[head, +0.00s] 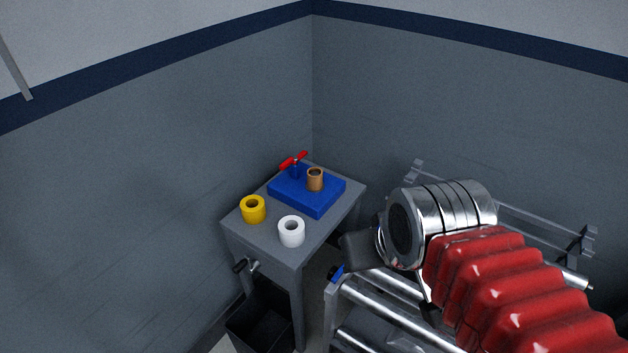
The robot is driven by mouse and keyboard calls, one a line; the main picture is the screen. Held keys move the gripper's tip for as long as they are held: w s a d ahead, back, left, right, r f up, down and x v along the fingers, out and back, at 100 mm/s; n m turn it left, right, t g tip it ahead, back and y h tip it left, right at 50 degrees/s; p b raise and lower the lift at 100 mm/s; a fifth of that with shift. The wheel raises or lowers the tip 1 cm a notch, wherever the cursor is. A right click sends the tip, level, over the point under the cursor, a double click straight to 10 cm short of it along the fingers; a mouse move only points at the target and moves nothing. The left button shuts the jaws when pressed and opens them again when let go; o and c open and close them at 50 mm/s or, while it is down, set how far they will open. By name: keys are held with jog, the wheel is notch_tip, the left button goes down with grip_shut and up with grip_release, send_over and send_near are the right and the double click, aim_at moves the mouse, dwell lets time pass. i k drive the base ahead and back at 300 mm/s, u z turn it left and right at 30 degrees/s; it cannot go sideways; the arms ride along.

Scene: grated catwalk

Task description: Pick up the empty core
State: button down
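The empty core, a short brown open tube (315,180), stands upright on a blue block (318,206) on top of a small grey table. My arm comes in from the lower right, with a red ribbed sleeve and a metal wrist. My gripper (358,252) shows only as a dark part at the left of the wrist, to the right of the table and apart from the core. Its fingers are not clear, so I cannot tell whether it is open.
A yellow roll (253,208) and a white roll (291,231) stand on the grey table (265,236) in front of the block. A red handle (293,161) rises at the block's back. A dark bin (258,325) is below. Metal rails (385,300) lie right; walls stand behind.

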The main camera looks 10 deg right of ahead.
aim_at(313, 183)
jog(key=k, duration=1.35)
jog(key=u, duration=0.35)
jog(key=i, duration=1.2)
jog(key=u, duration=0.6)
jog(key=i, duration=0.5)
